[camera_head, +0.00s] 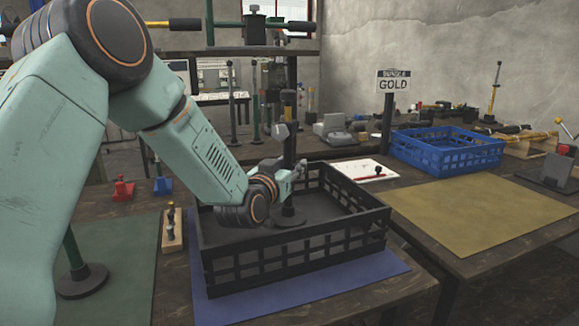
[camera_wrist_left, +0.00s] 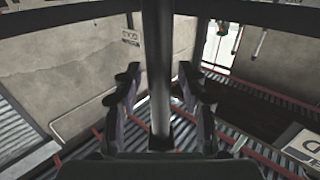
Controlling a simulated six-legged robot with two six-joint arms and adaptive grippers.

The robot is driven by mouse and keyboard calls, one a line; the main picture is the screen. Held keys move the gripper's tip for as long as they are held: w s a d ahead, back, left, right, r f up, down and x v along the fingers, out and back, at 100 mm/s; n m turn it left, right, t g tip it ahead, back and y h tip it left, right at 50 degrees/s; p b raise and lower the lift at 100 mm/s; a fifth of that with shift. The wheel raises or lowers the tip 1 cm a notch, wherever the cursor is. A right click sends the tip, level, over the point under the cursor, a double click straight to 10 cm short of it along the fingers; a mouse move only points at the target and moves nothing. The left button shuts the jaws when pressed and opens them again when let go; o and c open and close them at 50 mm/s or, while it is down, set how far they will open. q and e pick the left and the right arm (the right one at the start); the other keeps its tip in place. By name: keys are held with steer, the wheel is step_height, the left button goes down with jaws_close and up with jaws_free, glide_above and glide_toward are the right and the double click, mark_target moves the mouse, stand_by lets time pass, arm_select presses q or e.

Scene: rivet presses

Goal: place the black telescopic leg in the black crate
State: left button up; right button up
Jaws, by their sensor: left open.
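The black telescopic leg (camera_head: 289,135) stands upright inside the black crate (camera_head: 300,262), its round base on the crate floor. The crate sits on a blue mat. My left gripper (camera_head: 297,172) reaches over the crate from the left and is at the leg's pole, above the base. In the left wrist view the pole (camera_wrist_left: 158,50) runs between the two spread fingers of my left gripper (camera_wrist_left: 158,85). The gripper is open around the leg; whether a finger touches it I cannot tell. My right gripper is not in view.
A blue crate (camera_head: 447,150) stands at the right behind a yellow mat (camera_head: 478,213), near a "GOLD" sign (camera_head: 393,82). A green leg with a black base (camera_head: 83,281) stands on the green mat at left. A wooden block (camera_head: 172,230) stands beside the black crate.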

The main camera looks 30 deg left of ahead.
mark_target(286, 167)
arm_select(q)
steer(key=shift+w+r, duration=0.1)
steer(key=shift+r, duration=0.1)
steer(key=s, duration=0.2)
steer(key=s+p, duration=0.1)
steer(key=s, duration=0.3)
steer(key=shift+d+p, duration=0.25)
steer(key=shift+p, duration=0.1)
steer(key=shift+s+d, duration=0.15)
steer(key=shift+s, duration=0.65)
steer(key=shift+f, duration=0.1)
